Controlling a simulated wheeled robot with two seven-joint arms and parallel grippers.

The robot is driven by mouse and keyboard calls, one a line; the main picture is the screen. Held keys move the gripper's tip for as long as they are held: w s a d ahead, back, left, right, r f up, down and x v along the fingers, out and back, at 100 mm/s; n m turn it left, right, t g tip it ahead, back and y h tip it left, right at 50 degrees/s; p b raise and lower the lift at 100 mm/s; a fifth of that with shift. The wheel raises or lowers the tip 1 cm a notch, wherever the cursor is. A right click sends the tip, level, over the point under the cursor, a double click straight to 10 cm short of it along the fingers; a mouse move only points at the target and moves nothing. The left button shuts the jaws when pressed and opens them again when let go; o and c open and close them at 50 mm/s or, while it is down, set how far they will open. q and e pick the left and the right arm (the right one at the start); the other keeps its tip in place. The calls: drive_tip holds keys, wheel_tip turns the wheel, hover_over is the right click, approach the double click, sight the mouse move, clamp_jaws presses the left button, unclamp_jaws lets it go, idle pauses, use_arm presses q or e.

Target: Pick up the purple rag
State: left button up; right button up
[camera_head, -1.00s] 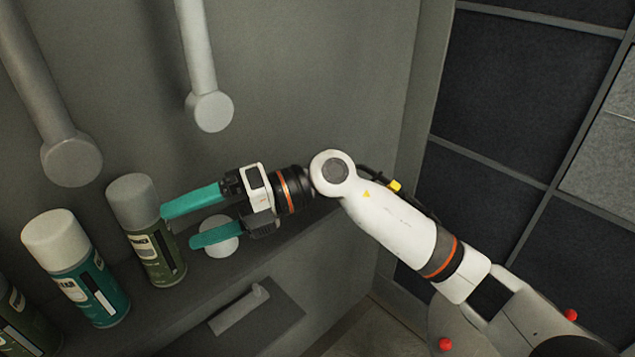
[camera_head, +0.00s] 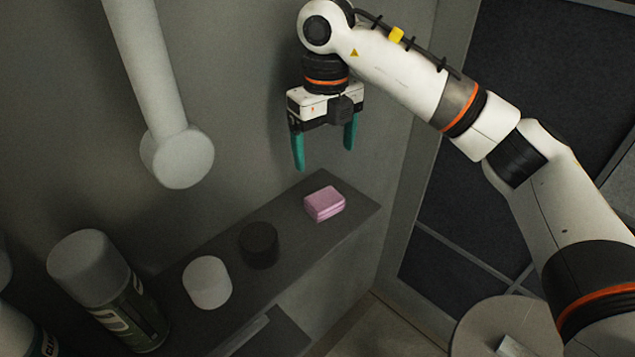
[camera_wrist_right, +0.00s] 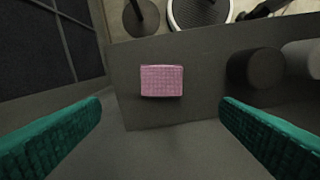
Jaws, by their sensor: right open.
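The purple rag (camera_head: 324,203) is a small folded pinkish-purple block lying near the right end of a dark shelf (camera_head: 300,240). In the right wrist view the rag (camera_wrist_right: 162,81) lies between and beyond the two green fingers, near the shelf's edge. My right gripper (camera_head: 325,160) is open and empty, fingers pointing down, above the rag and apart from it. The same gripper shows in the right wrist view (camera_wrist_right: 160,125) with its fingers wide apart. My left gripper is out of view.
A black cylinder (camera_head: 259,246) and a white cylinder (camera_head: 208,282) stand left of the rag. A spray can (camera_head: 105,285) stands further left. A pale rod with a round end (camera_head: 178,155) hangs above the shelf. The grey back wall is close behind.

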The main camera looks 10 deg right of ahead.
drive_tip(key=p, duration=0.2)
hover_over(325, 199)
drive_tip(key=f, duration=0.5)
drive_tip(key=shift+s+d, duration=0.1)
drive_tip(key=shift+s, duration=0.25)
drive_tip(key=f+p, duration=0.2)
drive_tip(key=f, duration=0.3)
drive_tip(key=shift+w+p, duration=0.35)
drive_tip(key=shift+p, duration=0.05)
drive_tip(key=shift+f, duration=0.6)
drive_tip(key=shift+c, duration=1.3)
drive_tip(key=c, duration=0.8)
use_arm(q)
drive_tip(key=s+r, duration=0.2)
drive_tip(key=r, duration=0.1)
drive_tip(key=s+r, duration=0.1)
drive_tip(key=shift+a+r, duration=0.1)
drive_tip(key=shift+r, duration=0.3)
